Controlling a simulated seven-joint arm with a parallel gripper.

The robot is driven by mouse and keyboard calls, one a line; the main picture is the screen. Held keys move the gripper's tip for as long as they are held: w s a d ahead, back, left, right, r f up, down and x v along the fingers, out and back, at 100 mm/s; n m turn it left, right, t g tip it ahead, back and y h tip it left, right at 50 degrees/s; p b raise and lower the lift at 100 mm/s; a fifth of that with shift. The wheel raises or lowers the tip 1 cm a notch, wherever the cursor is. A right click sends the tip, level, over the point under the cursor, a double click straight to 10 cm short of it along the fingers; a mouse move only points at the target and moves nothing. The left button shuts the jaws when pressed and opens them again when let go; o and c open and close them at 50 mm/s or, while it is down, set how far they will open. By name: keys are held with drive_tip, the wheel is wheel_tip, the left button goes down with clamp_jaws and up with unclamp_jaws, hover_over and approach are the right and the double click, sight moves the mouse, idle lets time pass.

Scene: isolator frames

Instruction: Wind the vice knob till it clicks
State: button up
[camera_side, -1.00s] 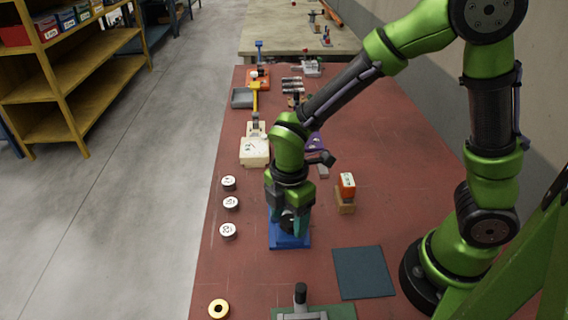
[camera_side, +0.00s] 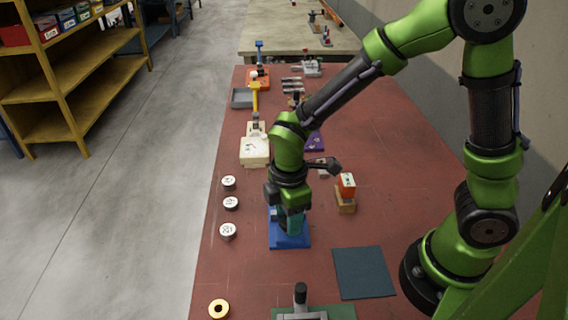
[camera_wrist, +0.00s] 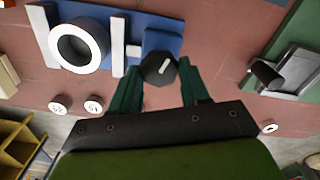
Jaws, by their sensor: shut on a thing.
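The vice has a blue base (camera_side: 290,242), which stands on the red bench under my gripper in the side view. In the wrist view its blue base (camera_wrist: 165,43) carries a pale block with a round ring (camera_wrist: 80,45) and a narrow pale upright plate (camera_wrist: 118,45). The dark faceted knob (camera_wrist: 158,70) has a white mark on its face. My gripper (camera_wrist: 160,76) has its two teal fingers on either side of the knob, shut on it. In the side view my gripper (camera_side: 289,222) hides most of the vice and the knob.
Several white-topped discs (camera_side: 229,230) lie left of the vice. A green-based fixture (camera_side: 300,312) stands in front.

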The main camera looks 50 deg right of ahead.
drive_tip(key=m, duration=0.5)
drive_tip(key=shift+m, duration=0.3)
drive_tip(key=m, duration=1)
drive_tip(key=shift+d+m, duration=0.1)
drive_tip(key=shift+m, duration=0.3)
drive_tip(key=m, duration=0.5)
drive_tip(key=shift+d+m, duration=0.1)
drive_tip(key=shift+m, duration=0.3)
drive_tip(key=o, duration=1.1)
drive_tip(key=shift+c, duration=0.2)
wheel_tip(320, 180, up, 17)
